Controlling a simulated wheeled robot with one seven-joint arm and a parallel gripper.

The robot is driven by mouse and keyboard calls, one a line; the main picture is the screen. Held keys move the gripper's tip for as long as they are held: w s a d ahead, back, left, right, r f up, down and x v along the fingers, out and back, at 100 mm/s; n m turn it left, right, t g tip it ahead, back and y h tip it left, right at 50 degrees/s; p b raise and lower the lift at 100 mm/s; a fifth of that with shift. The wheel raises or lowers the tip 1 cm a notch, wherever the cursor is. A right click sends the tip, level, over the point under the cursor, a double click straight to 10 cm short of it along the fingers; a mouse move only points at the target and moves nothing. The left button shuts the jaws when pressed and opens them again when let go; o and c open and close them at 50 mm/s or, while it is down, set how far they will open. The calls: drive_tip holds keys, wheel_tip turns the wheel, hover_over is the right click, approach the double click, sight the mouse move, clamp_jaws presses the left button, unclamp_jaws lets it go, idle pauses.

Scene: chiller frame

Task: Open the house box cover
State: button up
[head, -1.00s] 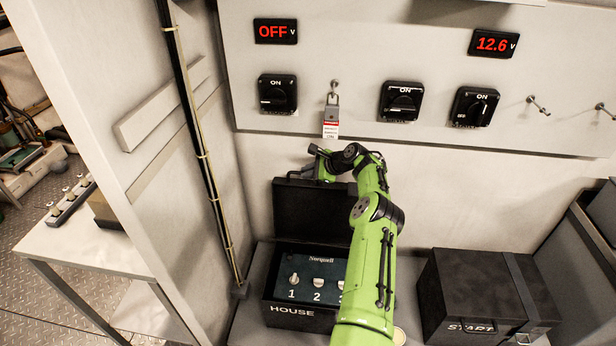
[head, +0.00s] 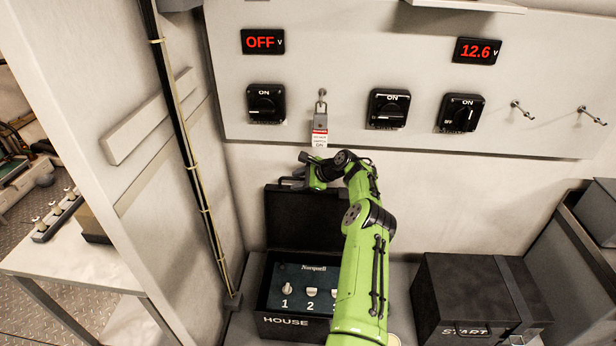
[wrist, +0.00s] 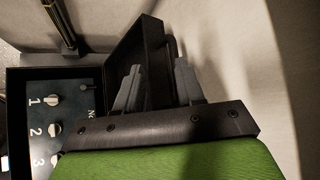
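The black house box (head: 285,322), marked HOUSE, stands on the bench with its cover (head: 300,222) raised upright at the back. Inside is a dark panel (head: 308,277) with numbered knobs; my arm hides its right part. My gripper (head: 290,182) is at the top edge of the cover. In the wrist view the two fingers (wrist: 160,66) are spread apart, one on each side of the cover's edge (wrist: 152,32) and its handle (wrist: 172,50). A gap shows between them; contact is unclear.
A closed black START box (head: 470,295) with a strap stands to the right. The wall panel above has rotary switches (head: 390,108), a hanging padlock with a tag (head: 320,125) and hooks. A cable conduit (head: 190,160) runs down at the left.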

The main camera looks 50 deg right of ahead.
drive_tip(key=p+v, duration=0.1)
drive_tip(key=v, duration=1.4)
drive_tip(key=shift+s+p, duration=0.15)
drive_tip(key=shift+p, duration=0.15)
drive_tip(key=shift+r, duration=0.1)
drive_tip(key=w+a+r+n+g, duration=0.1)
drive_tip(key=a+r+n+g, duration=0.2)
drive_tip(key=a, duration=0.6)
drive_tip(key=w+a+r+n+g, duration=0.15)
drive_tip(key=a+r+n, duration=0.3)
drive_tip(key=a, duration=0.55)
drive_tip(key=w+a+r+n+g, duration=0.1)
drive_tip(key=w+a+r+n, duration=0.1)
drive_tip(key=a+n, duration=0.5)
drive_tip(key=s+a+r+n+h, duration=0.25)
drive_tip(key=s+a, duration=0.25)
drive_tip(key=a, duration=0.5)
drive_tip(key=s+a+n, duration=0.4)
drive_tip(key=s, duration=0.6)
drive_tip(key=s+a+n, duration=0.4)
drive_tip(key=s+a, duration=0.1)
drive_tip(key=s, duration=0.6)
drive_tip(key=shift+n+t, duration=0.4)
drive_tip(key=shift+t, duration=0.05)
